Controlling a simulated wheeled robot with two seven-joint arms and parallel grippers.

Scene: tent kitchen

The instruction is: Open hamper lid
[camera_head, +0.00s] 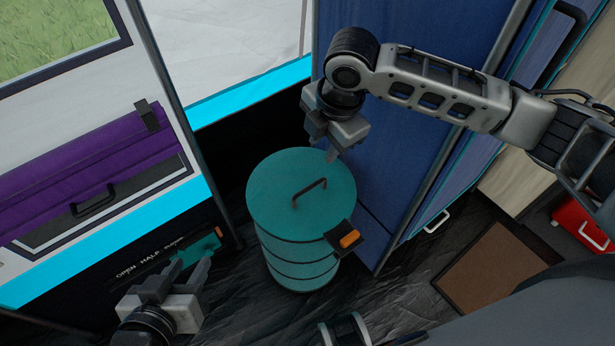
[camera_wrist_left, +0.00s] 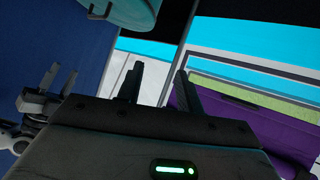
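The teal round hamper (camera_head: 300,255) stands upright on the dark floor, its flat lid (camera_head: 275,185) shut on top. A dark bar handle (camera_head: 309,191) crosses the lid, and a dark tab with an orange patch (camera_head: 348,239) sticks out at its front right rim. Part of the hamper (camera_wrist_left: 137,12) shows at the top of the left wrist view. My right gripper (camera_head: 322,146) hangs above the lid's back edge, fingers apart, touching nothing visible. It also shows in the left wrist view (camera_wrist_left: 58,78). My left gripper (camera_head: 181,272) is open and empty, left of the hamper.
A blue fabric panel (camera_head: 375,170) stands close behind and right of the hamper. The tent wall with a rolled purple flap (camera_head: 85,165) is at left, with a pole (camera_head: 185,120) near the hamper. A brown mat (camera_head: 492,268) and a red box (camera_head: 580,225) lie at right.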

